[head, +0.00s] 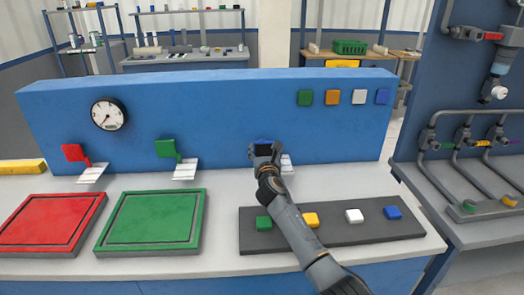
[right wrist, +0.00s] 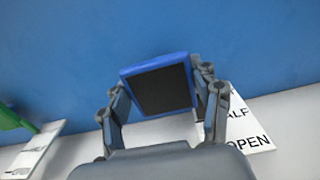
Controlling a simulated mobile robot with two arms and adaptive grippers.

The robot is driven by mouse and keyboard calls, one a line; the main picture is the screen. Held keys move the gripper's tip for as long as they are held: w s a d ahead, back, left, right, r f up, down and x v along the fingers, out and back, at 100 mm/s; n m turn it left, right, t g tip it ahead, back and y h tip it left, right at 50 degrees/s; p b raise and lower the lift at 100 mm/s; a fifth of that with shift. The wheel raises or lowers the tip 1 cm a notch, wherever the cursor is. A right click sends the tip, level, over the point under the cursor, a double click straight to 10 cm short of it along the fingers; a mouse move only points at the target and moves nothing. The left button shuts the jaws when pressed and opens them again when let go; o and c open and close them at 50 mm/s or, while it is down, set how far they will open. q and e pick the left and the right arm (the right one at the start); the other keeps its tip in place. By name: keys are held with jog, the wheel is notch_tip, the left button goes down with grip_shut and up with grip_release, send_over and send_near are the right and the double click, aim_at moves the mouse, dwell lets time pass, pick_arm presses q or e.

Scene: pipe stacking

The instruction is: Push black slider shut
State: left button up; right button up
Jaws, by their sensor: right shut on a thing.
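The slider handle (right wrist: 160,90) in the right wrist view is a square block with a black face and blue edges, slightly tilted, in front of the blue wall panel. My right gripper (right wrist: 162,78) is shut on it, with one finger on each side. In the head view my right gripper (head: 264,150) reaches up to the panel and covers most of the handle. A white label plate (right wrist: 243,124) below and to the right shows "ALF" and "OPEN"; the rest is hidden. My left gripper is not in view.
A green slider (head: 166,149) and a red slider (head: 75,153) stand to the left, each above a white plate. Below my right arm lies a dark strip (head: 385,230) with green, yellow, white and blue blocks. Red and green trays (head: 150,245) lie at the left.

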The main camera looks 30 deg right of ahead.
jog(key=o, duration=1.7)
jog(key=shift+a, duration=0.1)
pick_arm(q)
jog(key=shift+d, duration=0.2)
pick_arm(e)
jog(key=v, duration=1.2)
